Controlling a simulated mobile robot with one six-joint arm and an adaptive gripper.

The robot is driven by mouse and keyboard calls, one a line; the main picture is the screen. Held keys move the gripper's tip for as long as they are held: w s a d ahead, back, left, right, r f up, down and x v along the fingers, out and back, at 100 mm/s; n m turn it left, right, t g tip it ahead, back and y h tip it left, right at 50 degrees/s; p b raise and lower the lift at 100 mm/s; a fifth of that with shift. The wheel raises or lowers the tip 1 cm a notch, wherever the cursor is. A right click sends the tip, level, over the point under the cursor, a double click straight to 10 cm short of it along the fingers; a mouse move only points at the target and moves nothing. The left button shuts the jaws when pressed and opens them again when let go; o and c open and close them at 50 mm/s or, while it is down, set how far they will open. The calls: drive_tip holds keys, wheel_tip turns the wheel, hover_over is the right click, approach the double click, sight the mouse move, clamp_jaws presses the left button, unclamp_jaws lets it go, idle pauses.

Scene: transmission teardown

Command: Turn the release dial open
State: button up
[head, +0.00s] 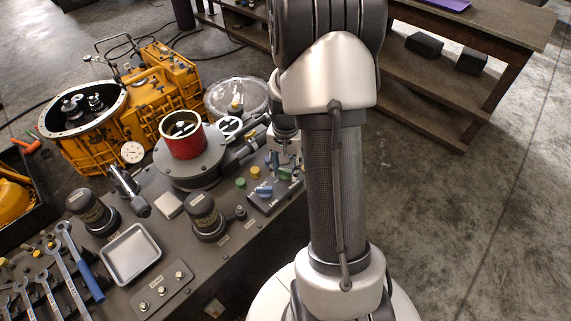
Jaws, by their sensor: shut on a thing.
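A dark control panel (273,195) on the bench's right end carries several small controls. The labels are too small to read, so I cannot tell which is the release dial. My gripper (284,154) points down over the panel's far part, just left of my arm. It is small and partly hidden, and its fingers look closed on a control there, which they cover. I cannot tell how far any dial is turned.
Yellow (255,172) and green (240,183) buttons stand left of the panel. A red cylinder (183,136) on a round grey base and a clear dome (237,97) stand behind. A yellow housing (150,95), a metal tray (131,281) and wrenches (72,252) lie left.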

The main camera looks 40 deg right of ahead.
sight(285, 170)
drive_tip(key=n+p, duration=0.1)
drive_tip(key=n, duration=0.3)
drive_tip(key=shift+n, duration=0.3)
drive_tip(key=shift+n+p, duration=0.4)
drive_tip(key=shift+n, duration=1.5)
drive_tip(key=o, duration=1.1)
drive_tip(key=shift+c, duration=0.2)
wheel_tip(285, 170, up, 12)
